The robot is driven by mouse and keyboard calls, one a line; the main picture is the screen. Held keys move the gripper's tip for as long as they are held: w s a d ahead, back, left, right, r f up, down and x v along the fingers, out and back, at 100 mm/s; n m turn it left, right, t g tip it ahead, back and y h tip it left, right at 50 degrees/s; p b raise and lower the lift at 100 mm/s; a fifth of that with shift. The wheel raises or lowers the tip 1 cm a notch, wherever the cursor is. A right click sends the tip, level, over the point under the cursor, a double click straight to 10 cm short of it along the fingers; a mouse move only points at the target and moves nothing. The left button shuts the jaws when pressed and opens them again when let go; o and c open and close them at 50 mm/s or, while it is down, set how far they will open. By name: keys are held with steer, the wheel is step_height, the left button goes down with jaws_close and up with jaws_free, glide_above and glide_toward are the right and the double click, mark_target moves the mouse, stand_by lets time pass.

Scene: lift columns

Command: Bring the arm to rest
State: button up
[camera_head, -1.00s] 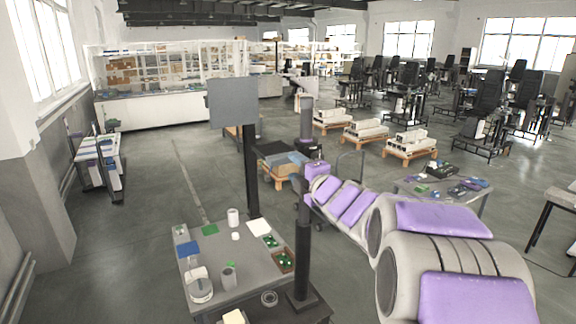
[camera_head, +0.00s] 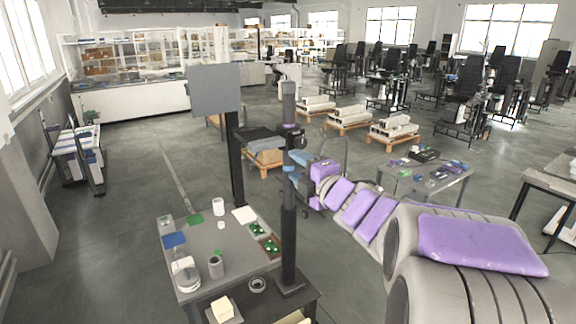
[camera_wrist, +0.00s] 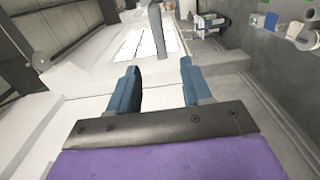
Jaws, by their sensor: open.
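My arm with purple pads reaches from the lower right of the head view toward the dark lift column (camera_head: 288,225). My gripper (camera_head: 298,157), with blue fingers, is small at the arm's far end, by the upper part of the column. I cannot tell whether it touches the column. In the wrist view my gripper (camera_wrist: 158,75) is open, its two blue fingers apart with nothing between them. A grey post shows beyond the fingertips.
A workbench (camera_head: 205,285) with cups, a jar and coloured pieces stands at the lower left. A grey screen (camera_head: 215,90) stands on a black post behind it. A side table (camera_head: 425,185) with small parts is at the right. Open floor lies between.

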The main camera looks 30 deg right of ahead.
steer(key=s+a+f+m+g+h+b, duration=0.1)
steer(key=s+f+m+g+h+b, duration=0.2)
steer(key=f, duration=0.5)
steer(key=s+a+f+m+g+b, duration=0.1)
steer(key=s+f+m+g+b, duration=0.2)
steer(key=f+m, duration=0.35)
steer(key=s+a+f+m+g+h+b, duration=0.1)
steer(key=s+f+m+g+h+b, duration=0.2)
steer(key=f, duration=0.5)
steer(key=s+a+f+m+g+y+b, duration=0.1)
steer(key=s+a+f+m+g+b, duration=0.1)
steer(key=s+a+f, duration=0.3)
steer(key=s+a+f+m+g+y+b, duration=0.2)
steer(key=s+a+f+g, duration=0.3)
steer(key=s, duration=0.7)
steer(key=s+a+f+m+g+y+b, duration=0.2)
steer(key=s+a+f+g+b, duration=0.1)
steer(key=s+a+f, duration=0.4)
steer(key=shift+s+g, duration=0.4)
steer(key=shift+s, duration=0.45)
steer(key=shift+o, duration=0.5)
